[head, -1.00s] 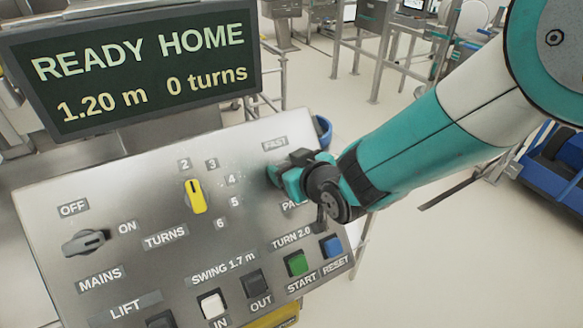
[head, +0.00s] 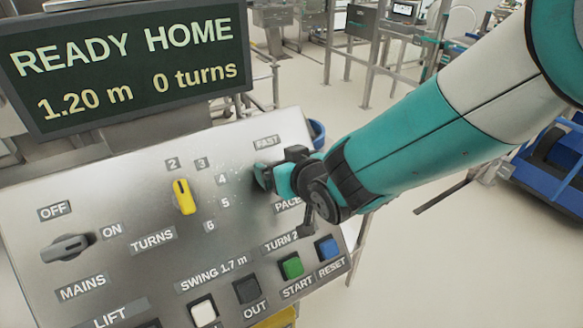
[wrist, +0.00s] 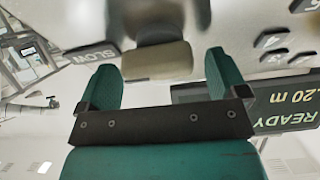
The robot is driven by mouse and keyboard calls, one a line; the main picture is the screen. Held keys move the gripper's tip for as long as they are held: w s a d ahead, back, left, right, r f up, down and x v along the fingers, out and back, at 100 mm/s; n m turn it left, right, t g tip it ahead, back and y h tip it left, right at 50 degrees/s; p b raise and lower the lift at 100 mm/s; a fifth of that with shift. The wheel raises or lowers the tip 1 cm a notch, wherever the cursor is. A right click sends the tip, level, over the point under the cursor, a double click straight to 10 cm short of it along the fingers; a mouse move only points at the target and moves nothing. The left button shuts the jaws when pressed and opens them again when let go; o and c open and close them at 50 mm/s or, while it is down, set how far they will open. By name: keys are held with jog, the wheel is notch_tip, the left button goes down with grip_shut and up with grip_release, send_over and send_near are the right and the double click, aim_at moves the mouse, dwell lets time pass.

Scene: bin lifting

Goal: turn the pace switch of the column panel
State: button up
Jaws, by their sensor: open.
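The column panel (head: 120,190) is a tilted grey metal plate with knobs and buttons. Its pace switch shows in the wrist view as a pale, blocky knob (wrist: 157,62). My gripper (head: 264,178) is at the panel's right side. In the wrist view its two teal fingers stand apart, one on each side of the knob, with visible gaps.
The yellow turns knob (head: 184,197) and grey mains knob (head: 68,247) are left of my gripper. Green start (head: 291,266) and blue reset (head: 327,249) buttons lie below it. The display (head: 130,65) above reads READY HOME, 1.20 m, 0 turns.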

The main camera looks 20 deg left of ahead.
jog(key=b+v, duration=0.4)
jog(key=v, duration=1.3)
jog(key=shift+d+b, duration=0.2)
jog(key=shift+b, duration=0.15)
jog(key=shift+s, duration=0.1)
